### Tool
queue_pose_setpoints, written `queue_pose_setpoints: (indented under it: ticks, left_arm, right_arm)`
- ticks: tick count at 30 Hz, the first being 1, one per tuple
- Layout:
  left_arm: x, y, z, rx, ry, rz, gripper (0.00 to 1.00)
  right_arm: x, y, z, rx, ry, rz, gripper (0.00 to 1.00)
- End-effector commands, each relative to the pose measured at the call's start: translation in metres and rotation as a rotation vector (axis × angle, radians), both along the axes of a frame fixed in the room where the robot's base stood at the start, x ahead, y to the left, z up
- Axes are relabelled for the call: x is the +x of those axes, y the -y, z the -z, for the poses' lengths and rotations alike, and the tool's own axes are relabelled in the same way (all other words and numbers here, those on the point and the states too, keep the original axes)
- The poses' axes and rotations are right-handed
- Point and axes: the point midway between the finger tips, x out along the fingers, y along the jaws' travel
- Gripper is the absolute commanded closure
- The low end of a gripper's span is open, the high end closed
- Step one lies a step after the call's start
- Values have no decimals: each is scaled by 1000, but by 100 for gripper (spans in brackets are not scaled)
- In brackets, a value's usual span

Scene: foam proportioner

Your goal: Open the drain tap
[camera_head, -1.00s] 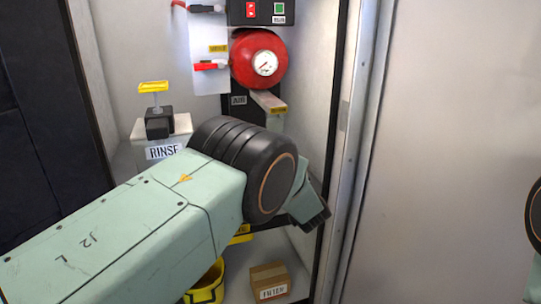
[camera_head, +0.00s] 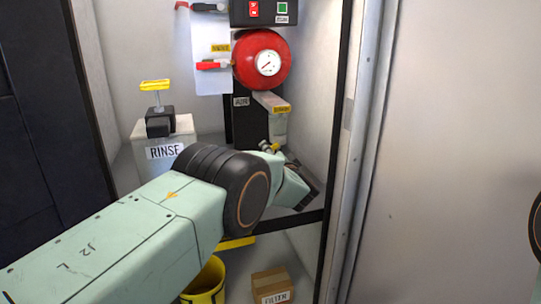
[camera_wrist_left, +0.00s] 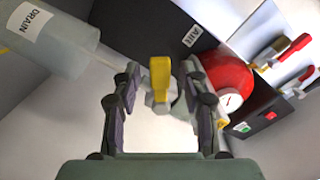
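The drain tap shows in the left wrist view as a yellow handle (camera_wrist_left: 160,76) on a pale metal valve body. A pipe runs from it to a grey cylinder labelled DRAIN (camera_wrist_left: 70,45). My left gripper (camera_wrist_left: 160,72) is open, with one finger on each side of the handle and visible gaps to both. In the head view a small yellow part (camera_head: 275,147), probably the tap, shows just past my left wrist. My left fingers are mostly hidden there by my arm. My right gripper is out of view.
A red round tank with a gauge (camera_head: 262,60) hangs above, with red-handled levers (camera_head: 212,65) beside it. A RINSE container (camera_head: 165,140) with a yellow-topped valve stands left. A yellow bucket (camera_head: 207,283) and FILTER box (camera_head: 272,285) are below. The cabinet's edge (camera_head: 345,150) is close right.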

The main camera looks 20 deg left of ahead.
Motion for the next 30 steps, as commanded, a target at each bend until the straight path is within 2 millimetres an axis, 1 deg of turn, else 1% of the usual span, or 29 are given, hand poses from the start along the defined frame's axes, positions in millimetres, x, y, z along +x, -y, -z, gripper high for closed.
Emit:
queue_pose_setpoints:
  ticks: [1,2,15,24,30]
  left_arm:
    - [0,0,0,0,0,0,60]
    - [0,0,0,0,0,0,63]
    - [0,0,0,0,0,0,100]
    - [0,1,1,-7,4,0,100]
    - [1,2,4,-58,39,0,100]
  right_arm:
    - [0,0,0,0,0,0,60]
    - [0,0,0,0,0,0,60]
    - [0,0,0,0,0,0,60]
    - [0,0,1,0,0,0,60]
    - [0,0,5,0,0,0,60]
